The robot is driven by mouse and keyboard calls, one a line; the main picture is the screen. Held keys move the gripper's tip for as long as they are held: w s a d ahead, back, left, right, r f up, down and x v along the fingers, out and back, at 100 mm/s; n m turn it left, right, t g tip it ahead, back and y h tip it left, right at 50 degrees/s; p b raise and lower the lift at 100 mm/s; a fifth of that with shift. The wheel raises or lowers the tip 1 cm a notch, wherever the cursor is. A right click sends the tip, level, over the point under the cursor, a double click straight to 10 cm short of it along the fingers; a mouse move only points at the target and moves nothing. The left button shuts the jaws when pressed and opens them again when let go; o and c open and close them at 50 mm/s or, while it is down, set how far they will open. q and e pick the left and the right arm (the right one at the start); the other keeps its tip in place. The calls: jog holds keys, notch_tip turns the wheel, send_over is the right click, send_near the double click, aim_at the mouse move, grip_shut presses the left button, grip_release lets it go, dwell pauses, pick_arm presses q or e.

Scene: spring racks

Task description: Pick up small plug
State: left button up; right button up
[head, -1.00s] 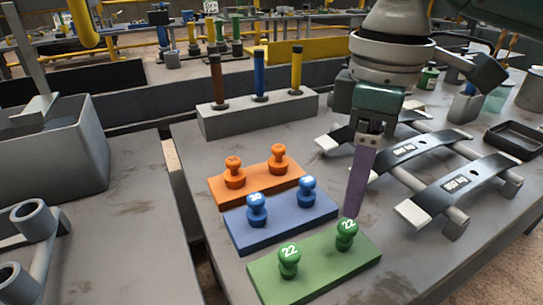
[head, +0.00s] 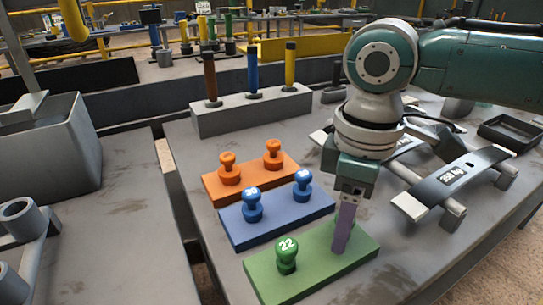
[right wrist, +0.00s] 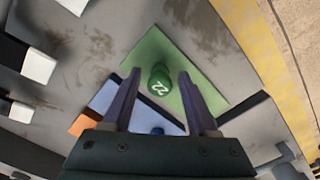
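A green board (head: 315,265) on the table carries a green plug marked 22 (head: 287,255) on its left side. Another green plug marked 22 (right wrist: 160,80) shows in the right wrist view; in the head view it is hidden behind my right gripper. My right gripper (head: 341,250) points down over the right part of the board. In the right wrist view it is open, with its purple fingers on either side of that plug; I cannot tell whether they touch it. A blue board holds two blue plugs (head: 252,205) and an orange board two orange plugs (head: 229,168). My left gripper is not in view.
A grey block (head: 250,108) with brown, blue and yellow posts stands behind the boards. Weight-marked leaf springs (head: 450,185) on a rack stand to the right. A grey bin (head: 60,150) is at the left, across a gap between tables.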

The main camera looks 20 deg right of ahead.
grip_shut()
jog(key=shift+r, duration=0.15)
